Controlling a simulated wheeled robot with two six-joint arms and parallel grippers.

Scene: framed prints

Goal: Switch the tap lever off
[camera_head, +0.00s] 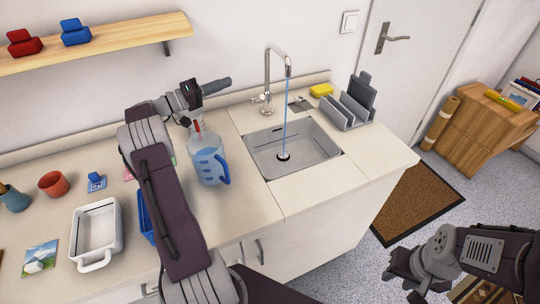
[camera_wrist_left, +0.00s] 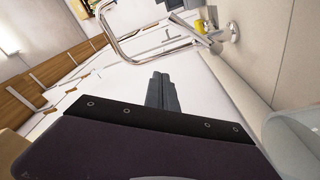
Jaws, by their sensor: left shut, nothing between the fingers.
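The chrome tap (camera_head: 268,72) stands behind the sink (camera_head: 315,165), and a blue water stream (camera_head: 285,118) runs from its spout to the drain. Its small lever (camera_head: 258,99) sits low on the left side of the tap body. My left gripper (camera_head: 229,82) is shut and empty, left of the tap and apart from it, pointing towards it. In the left wrist view the shut fingers (camera_wrist_left: 162,78) point towards the tap (camera_wrist_left: 125,47), with a gap between. My right gripper (camera_head: 398,278) hangs at lower right above the floor, far from the tap; its finger opening is unclear.
A clear jug with a blue handle (camera_head: 208,160) stands on the counter below my left wrist. A grey rack (camera_head: 348,112) and yellow sponge (camera_head: 321,90) are right of the tap. A wooden shelf (camera_head: 110,42) is on the wall at upper left.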

